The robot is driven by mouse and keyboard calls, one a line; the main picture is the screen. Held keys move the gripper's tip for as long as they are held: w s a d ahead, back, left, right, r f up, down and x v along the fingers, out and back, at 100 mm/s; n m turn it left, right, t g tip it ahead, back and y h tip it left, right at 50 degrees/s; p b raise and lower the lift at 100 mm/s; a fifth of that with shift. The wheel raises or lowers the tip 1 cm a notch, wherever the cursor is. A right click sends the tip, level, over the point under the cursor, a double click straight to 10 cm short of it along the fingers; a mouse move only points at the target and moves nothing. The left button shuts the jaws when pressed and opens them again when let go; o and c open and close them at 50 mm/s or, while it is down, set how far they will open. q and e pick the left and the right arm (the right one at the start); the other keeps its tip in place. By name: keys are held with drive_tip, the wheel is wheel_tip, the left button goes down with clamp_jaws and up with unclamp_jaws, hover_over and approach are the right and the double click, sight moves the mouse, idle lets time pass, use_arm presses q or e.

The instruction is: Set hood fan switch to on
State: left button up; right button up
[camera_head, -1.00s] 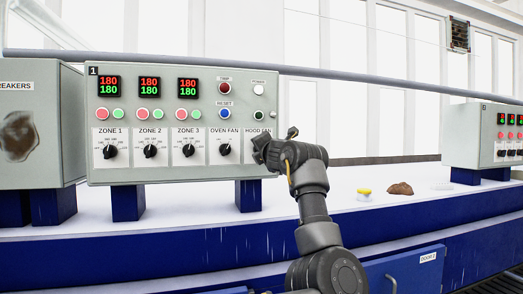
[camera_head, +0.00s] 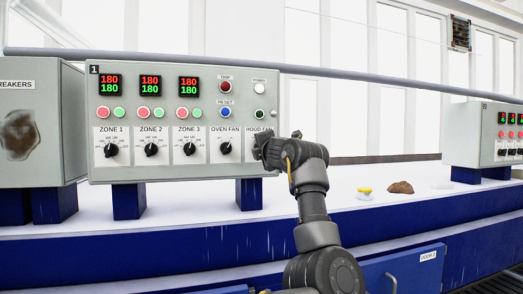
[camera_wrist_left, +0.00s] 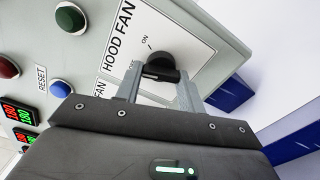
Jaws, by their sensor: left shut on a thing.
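The hood fan switch (camera_wrist_left: 160,64) is a black rotary knob on a white plate marked HOOD FAN, at the lower right of grey control panel 1 (camera_head: 200,98). An ON mark is printed beside the knob in the left wrist view. My left gripper (camera_head: 261,147) is at this switch and hides most of it in the head view. In the left wrist view my gripper (camera_wrist_left: 159,90) has its two fingers on either side of the knob's grip bar, shut on it. I cannot tell exactly where the knob points. My right gripper is not in view.
The oven fan knob (camera_head: 225,148) is just left of the hood fan plate, with zone knobs further left. The breaker box (camera_head: 38,135) stands at the left. A yellow-topped item (camera_head: 364,191) and a brown lump (camera_head: 400,187) lie on the white bench to the right.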

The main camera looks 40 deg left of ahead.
use_arm(q)
drive_tip(key=m, duration=0.9)
drive_tip(key=shift+r, duration=0.1)
drive_tip(key=shift+m, duration=0.3)
idle(0.4)
drive_tip(key=o, duration=1)
drive_tip(key=shift+s+d, duration=0.1)
drive_tip(key=b+v, duration=0.4)
drive_tip(key=v, duration=0.6)
drive_tip(key=shift+s+d, duration=0.2)
drive_tip(key=shift+d, duration=0.1)
